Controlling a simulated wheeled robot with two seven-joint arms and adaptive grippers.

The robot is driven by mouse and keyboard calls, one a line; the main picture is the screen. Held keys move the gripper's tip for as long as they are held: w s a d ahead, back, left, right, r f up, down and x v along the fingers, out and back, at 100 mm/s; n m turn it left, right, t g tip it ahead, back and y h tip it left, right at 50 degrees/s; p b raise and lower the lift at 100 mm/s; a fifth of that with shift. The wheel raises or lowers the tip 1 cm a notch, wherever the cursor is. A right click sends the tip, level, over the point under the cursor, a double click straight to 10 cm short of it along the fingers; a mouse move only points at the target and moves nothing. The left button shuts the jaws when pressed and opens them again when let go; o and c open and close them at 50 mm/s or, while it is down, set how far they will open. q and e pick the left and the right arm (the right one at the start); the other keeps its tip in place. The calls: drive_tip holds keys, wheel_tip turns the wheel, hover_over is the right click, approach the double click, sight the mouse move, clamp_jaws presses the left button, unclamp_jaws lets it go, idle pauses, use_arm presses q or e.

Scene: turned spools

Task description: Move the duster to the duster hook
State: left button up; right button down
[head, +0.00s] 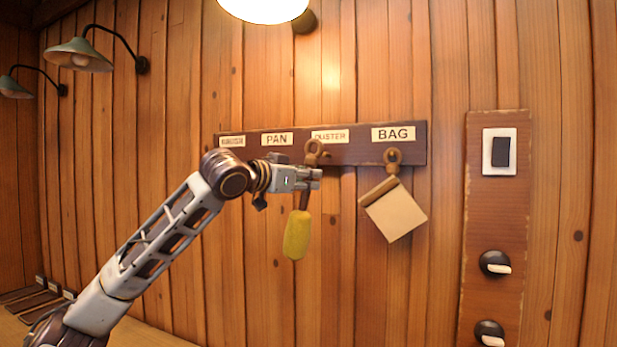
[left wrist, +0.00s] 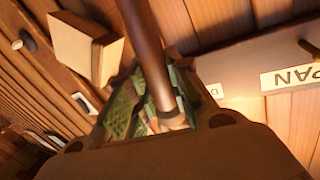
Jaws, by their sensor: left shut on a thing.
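The duster (head: 297,235) has a yellow head hanging down, a brown handle and a brown loop at its top. My left gripper (head: 312,179) is shut on the handle, below the loop. The left wrist view shows the handle (left wrist: 146,45) between the green finger pads. The duster is upright with a slight tilt. Its loop is at the spot of the duster hook, just below the DUSTER label (head: 330,136). I cannot tell whether the loop is around the hook or in front of it. The hook itself is mostly hidden. My right gripper is not in view.
The dark hook board (head: 358,152) is on a plank wall. A tan bag (head: 397,212) hangs under the BAG label, right of the duster, and shows in the left wrist view (left wrist: 82,50). A PAN label (head: 277,139) is to the left. A panel with knobs (head: 488,225) stands right.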

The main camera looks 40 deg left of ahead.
use_arm(q)
drive_tip(key=shift+w+a, duration=0.1)
drive_tip(key=shift+w, duration=0.15)
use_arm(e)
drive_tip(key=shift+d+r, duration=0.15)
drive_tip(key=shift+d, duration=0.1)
use_arm(q)
drive_tip(key=shift+w, duration=0.1)
